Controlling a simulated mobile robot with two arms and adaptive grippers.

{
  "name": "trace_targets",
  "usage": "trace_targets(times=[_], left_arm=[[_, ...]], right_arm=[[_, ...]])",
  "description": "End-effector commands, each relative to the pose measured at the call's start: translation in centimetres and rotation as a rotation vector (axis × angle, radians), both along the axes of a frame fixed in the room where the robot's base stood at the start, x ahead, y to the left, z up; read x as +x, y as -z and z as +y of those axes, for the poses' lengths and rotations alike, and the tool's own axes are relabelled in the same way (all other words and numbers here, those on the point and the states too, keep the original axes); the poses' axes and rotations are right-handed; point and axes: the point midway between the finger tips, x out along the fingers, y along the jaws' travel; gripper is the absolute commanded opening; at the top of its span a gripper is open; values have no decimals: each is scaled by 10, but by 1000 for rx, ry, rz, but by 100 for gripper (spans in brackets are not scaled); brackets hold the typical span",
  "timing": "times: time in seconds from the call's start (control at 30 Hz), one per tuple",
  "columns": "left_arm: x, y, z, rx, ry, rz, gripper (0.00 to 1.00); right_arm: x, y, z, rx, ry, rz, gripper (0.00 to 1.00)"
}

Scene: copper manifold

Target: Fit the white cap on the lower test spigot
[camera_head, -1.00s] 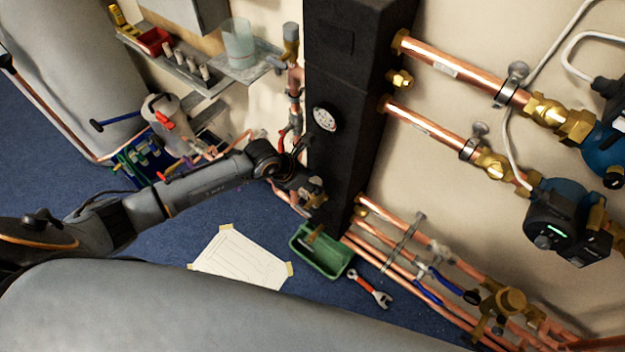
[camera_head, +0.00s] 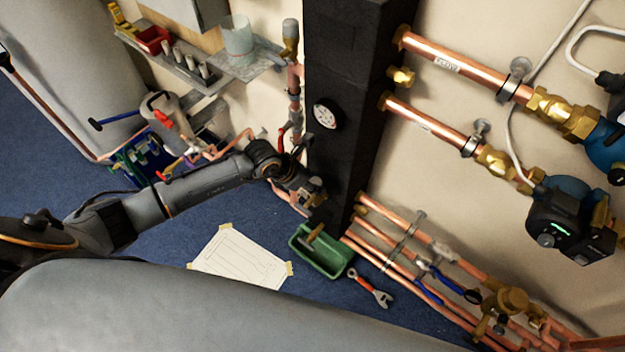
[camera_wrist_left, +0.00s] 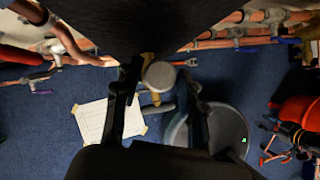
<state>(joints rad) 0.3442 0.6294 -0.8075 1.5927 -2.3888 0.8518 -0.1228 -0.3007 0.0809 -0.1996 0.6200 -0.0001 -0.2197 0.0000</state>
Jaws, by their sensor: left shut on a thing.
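My left gripper (camera_head: 314,196) is low against the front of the black column (camera_head: 345,80). In the left wrist view its two dark fingers (camera_wrist_left: 161,82) are on either side of a pale round cap (camera_wrist_left: 159,75), and they are shut on it. A brass-coloured piece shows just behind the cap. In the head view the cap cannot be made out at the gripper. The black column's underside or face fills the top of the wrist view, close to the fingertips. I cannot pick out the lower test spigot for certain. My right gripper is in neither view.
A green tray (camera_head: 300,246) stands on the blue floor just below the gripper. A red-handled wrench (camera_head: 371,289) lies right of it. Copper pipes (camera_head: 400,262) run low on the right. A taped paper sheet (camera_head: 238,262) lies on the floor.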

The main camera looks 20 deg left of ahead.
Motion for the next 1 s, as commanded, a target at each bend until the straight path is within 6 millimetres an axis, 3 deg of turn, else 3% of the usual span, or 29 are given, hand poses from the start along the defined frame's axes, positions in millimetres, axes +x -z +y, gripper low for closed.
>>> trace_targets(times=[0.47,0.5,0.6,1.0], left_arm=[[0,8,0,0,0,0,24],[0,8,0,0,0,0,44],[0,7,0,0,0,0,65],[-2,4,2,0,0,0,67]], right_arm=[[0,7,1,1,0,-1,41],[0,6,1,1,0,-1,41],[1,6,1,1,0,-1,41],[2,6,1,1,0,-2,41]])
